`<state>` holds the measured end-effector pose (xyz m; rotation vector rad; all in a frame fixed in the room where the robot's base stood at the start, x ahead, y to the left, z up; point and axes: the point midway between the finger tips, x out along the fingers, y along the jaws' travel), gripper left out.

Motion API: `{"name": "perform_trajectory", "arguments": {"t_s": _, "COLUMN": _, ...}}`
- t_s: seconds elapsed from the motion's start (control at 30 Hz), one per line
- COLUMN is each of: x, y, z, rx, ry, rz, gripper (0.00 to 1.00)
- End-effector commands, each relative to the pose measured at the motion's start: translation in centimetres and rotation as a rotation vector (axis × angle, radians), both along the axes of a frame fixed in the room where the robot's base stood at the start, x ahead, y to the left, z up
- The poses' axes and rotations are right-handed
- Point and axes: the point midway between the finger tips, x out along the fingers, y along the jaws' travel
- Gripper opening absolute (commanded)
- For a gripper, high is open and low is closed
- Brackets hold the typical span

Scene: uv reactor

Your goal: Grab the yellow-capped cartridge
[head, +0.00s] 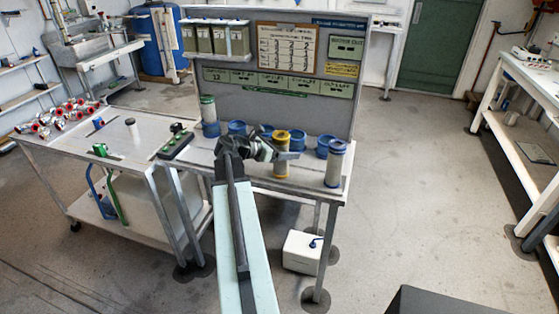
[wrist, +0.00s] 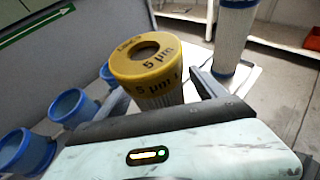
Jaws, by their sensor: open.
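The yellow-capped cartridge (head: 282,138) stands upright on the grey bench in the head view, with a pale body below its cap. In the wrist view its yellow cap (wrist: 143,66), marked "5 µm", is large and near, just beyond the gripper's housing. My gripper (head: 286,156) is open at the cartridge's body, below the cap. I cannot tell whether the fingers touch the cartridge.
A blue-capped cartridge (head: 335,163) stands to the right, near the bench's edge. A green-capped cartridge (head: 208,110) stands at the left in a blue cup. Several blue cups (head: 237,128) line the back by the upright panel (head: 290,105). A cart with levers is at the left.

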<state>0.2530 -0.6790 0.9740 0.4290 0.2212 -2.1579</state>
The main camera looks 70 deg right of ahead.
Motion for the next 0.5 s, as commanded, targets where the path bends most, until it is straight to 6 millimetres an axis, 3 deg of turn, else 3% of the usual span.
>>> {"name": "perform_trajectory", "arguments": {"t_s": 0.1, "x": -0.61, "y": -0.99, "z": -0.65, "rx": 0.0, "ry": 0.0, "rz": 0.001, "gripper": 0.8}}
{"name": "perform_trajectory", "arguments": {"t_s": 0.27, "x": -0.57, "y": -0.92, "z": -0.49, "rx": 0.0, "ry": -0.001, "rz": 0.002, "gripper": 0.8}}
{"name": "perform_trajectory", "arguments": {"t_s": 0.5, "x": -0.53, "y": -0.88, "z": -0.48, "rx": 0.0, "ry": -0.001, "rz": 0.002, "gripper": 0.16}}
